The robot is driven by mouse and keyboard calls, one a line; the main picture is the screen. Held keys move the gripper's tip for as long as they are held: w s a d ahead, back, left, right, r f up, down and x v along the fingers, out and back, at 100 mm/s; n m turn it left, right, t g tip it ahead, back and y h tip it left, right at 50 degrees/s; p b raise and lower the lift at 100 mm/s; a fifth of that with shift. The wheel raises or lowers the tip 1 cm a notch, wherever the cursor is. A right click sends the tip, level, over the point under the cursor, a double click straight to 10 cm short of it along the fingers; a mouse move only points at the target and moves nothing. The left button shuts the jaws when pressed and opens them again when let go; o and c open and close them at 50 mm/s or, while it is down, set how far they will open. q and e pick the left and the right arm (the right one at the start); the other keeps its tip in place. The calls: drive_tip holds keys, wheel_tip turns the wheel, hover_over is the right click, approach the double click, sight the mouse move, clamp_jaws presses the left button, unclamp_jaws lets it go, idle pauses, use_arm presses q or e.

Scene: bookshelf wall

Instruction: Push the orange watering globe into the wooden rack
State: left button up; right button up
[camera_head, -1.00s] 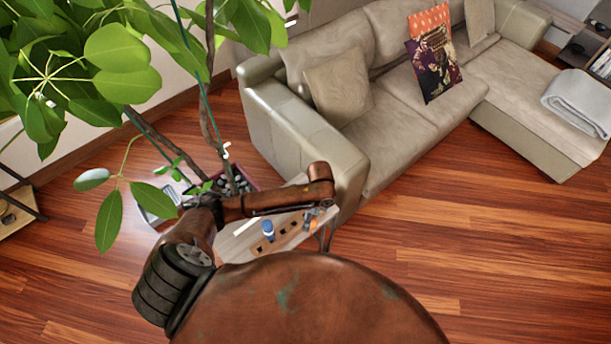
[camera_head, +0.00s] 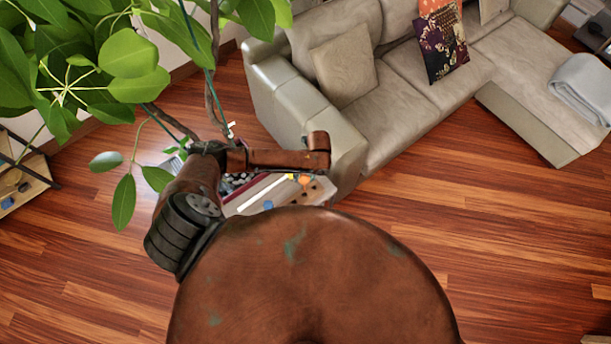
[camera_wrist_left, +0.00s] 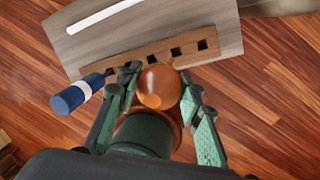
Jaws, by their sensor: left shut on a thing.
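The orange watering globe (camera_wrist_left: 160,87) is round and shiny and sits between the two fingers of my left gripper (camera_wrist_left: 158,92), which is shut on it. The globe's lower part is hidden by the gripper. The wooden rack (camera_wrist_left: 192,48) is a brown bar with a row of square holes, just beyond the globe in the left wrist view. I cannot tell whether the globe touches a hole. In the head view, a small orange spot, likely the globe (camera_head: 304,180), shows below the end of my left arm. My right gripper is not in view.
A blue and white bottle-like item (camera_wrist_left: 75,97) is at the rack's left end. The rack lies on a grey wooden table (camera_wrist_left: 110,45) with a white stick (camera_wrist_left: 104,17). A leafy plant (camera_head: 130,50) and a beige sofa (camera_head: 335,150) stand close by.

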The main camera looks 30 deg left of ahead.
use_arm(q)
wheel_tip(320, 180, down, 4)
drive_tip(key=b, duration=0.3)
drive_tip(key=shift+r, duration=0.25)
drive_tip(key=shift+f+b, duration=0.35)
drive_tip(key=shift+f, duration=0.35)
drive_tip(key=shift+w, duration=0.1)
drive_tip(key=shift+p, duration=0.55)
idle(0.4)
idle(0.3)
